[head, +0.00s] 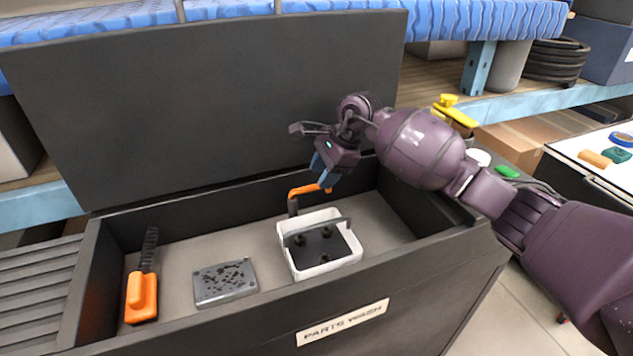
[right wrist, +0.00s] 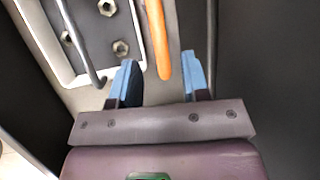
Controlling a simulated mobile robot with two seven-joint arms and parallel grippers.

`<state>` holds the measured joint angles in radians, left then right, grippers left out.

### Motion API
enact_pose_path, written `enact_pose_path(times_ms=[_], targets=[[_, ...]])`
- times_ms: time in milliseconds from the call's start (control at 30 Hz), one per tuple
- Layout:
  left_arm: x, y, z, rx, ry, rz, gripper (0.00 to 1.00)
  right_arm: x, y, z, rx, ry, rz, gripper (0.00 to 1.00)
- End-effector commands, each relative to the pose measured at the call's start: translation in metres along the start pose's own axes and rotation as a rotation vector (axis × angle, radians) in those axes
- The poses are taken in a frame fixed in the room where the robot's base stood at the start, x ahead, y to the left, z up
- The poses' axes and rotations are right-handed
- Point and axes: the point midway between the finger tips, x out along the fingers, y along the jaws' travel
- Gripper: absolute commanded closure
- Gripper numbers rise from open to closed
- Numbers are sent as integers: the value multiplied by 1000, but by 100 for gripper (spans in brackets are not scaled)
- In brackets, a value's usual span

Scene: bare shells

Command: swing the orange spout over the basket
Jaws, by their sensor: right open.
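The orange spout (head: 304,190) rises from a dark post behind the back left of the white basket (head: 287,258) and points right, along the basket's rear side. In the head view it appears behind the basket rather than over it. My right gripper (head: 322,173) is at the spout's free end, with blue fingers apart. In the right wrist view the orange spout (right wrist: 163,62) lies between the two open fingers (right wrist: 157,72), with a visible gap to each. The basket (right wrist: 52,55) shows at upper left there. My left gripper is out of view.
The parts-wash tub (head: 190,327) has a raised dark lid (head: 210,110) behind it. An orange-handled brush (head: 141,295) and a grey perforated plate (head: 225,281) lie on the tub floor left of the basket. The basket's handle (head: 318,231) crosses above dark contents.

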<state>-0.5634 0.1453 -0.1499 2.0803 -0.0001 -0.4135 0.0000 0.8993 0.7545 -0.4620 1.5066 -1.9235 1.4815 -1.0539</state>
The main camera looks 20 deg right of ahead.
Motion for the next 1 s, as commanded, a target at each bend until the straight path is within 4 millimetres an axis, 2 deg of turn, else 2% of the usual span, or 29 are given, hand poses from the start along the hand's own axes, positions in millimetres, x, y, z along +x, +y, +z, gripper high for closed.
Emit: enact_pose_path(times_ms=[100, 233, 633, 900, 1000], targets=[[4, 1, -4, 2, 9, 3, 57, 17, 0, 0, 1, -2, 1, 58], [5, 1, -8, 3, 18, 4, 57, 27, 0, 0, 1, -2, 0, 58], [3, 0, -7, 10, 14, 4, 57, 31, 0, 0, -1, -1, -2, 58], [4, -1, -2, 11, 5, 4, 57, 31, 0, 0, 0, -1, -1, 99], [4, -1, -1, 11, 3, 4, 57, 31, 0, 0, 0, -1, -1, 100]])
